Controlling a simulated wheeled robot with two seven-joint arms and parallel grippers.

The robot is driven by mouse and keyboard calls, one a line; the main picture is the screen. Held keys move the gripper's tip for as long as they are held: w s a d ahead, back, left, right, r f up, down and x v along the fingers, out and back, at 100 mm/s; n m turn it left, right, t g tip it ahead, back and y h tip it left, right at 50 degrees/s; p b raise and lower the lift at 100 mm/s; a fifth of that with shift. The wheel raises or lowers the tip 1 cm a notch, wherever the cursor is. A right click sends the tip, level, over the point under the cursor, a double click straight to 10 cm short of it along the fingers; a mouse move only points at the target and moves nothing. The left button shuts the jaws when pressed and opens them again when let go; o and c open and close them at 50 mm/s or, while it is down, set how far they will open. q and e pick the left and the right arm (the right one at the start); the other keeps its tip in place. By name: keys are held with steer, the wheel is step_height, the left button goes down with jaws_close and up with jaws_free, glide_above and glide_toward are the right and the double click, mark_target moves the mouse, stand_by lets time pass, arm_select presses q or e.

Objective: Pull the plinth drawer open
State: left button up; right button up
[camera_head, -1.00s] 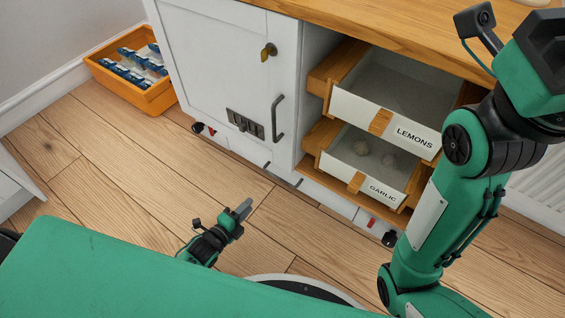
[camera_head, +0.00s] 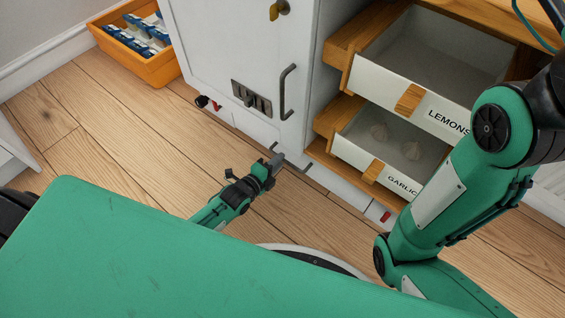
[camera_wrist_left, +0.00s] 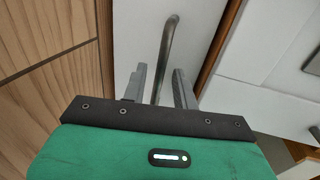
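The plinth drawer (camera_head: 250,124) is the low white front under the cabinet, and it looks shut. Its grey bar handle (camera_head: 298,165) is at floor level below the cabinet's corner. My left gripper (camera_head: 273,160) is low over the floor, right at the handle, and partly covers it. In the left wrist view the handle (camera_wrist_left: 168,48) runs in between the two fingers of my left gripper (camera_wrist_left: 160,84). The fingers are apart, one on each side of the bar, with gaps showing. My right arm crosses the right side; its gripper is out of frame.
The lemons drawer (camera_head: 410,92) and garlic drawer (camera_head: 373,163) stand open above, to the right. The cabinet door (camera_head: 225,50) is shut. An orange crate (camera_head: 150,68) of packets sits at upper left. Wooden floor in front of the plinth is clear.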

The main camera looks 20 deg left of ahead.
arm_select(q)
steer(key=shift+b+x, duration=0.65)
steer(key=shift+x, duration=0.9)
steer(key=shift+r, duration=0.1)
jaws_close()
